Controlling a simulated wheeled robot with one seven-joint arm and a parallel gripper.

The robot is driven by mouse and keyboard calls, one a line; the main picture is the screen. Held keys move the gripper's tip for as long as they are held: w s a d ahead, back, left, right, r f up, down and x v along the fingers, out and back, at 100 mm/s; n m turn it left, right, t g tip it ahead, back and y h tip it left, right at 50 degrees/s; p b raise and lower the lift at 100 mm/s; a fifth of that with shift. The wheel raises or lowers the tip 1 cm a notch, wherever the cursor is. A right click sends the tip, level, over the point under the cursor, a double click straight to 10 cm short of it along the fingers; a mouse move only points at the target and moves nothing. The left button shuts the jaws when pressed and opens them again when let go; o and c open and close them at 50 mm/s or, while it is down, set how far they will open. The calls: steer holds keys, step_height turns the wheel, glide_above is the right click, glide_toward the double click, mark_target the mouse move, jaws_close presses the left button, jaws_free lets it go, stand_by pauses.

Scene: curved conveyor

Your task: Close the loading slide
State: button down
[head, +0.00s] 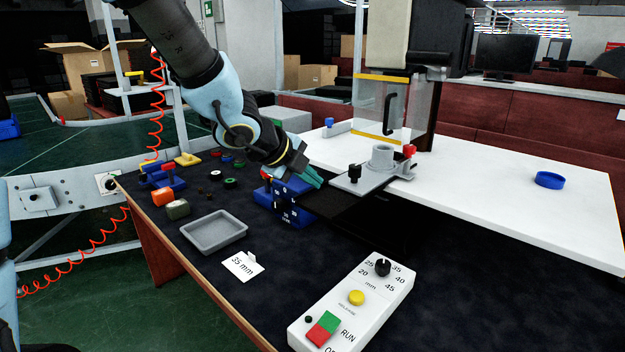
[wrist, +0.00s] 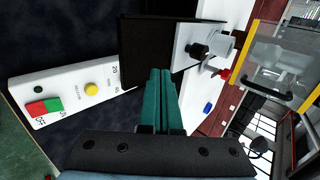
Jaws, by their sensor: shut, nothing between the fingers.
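The loading slide (head: 345,184) is a light grey plate bearing a round grey holder (head: 383,157), a black knob (head: 354,173) and a red knob (head: 409,150). It sits on a black base, pulled out in front of the machine's clear guard (head: 398,108). My gripper (head: 316,180) has teal fingers, shut and empty, just left of the plate's outer end. In the wrist view the shut fingertips (wrist: 160,72) lie over the black base beside the plate (wrist: 186,48). I cannot tell whether they touch the slide.
A white control box (head: 345,305) with a dial and buttons stands in front. Blue blocks (head: 290,213) sit under my gripper. A grey tray (head: 214,232) and a "35 mm" card (head: 242,266) lie left. A blue ring (head: 549,180) lies on the white table.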

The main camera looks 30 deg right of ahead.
mark_target(346, 190)
steer(key=b+x, duration=0.2)
steer(key=x, duration=0.5)
steer(key=shift+d+f, duration=0.15)
steer(key=shift+d, duration=0.05)
steer(key=shift+w+d+r+p, duration=0.15)
steer(key=shift+d+r+p, duration=0.1)
steer(key=shift+d, duration=0.3)
steer(key=shift+w+d+r+p, duration=0.1)
steer(key=shift+w+d+p, duration=0.1)
steer(key=shift+d, duration=0.35)
steer(key=shift+w+d+f, duration=0.1)
steer(key=shift+d, duration=0.5)
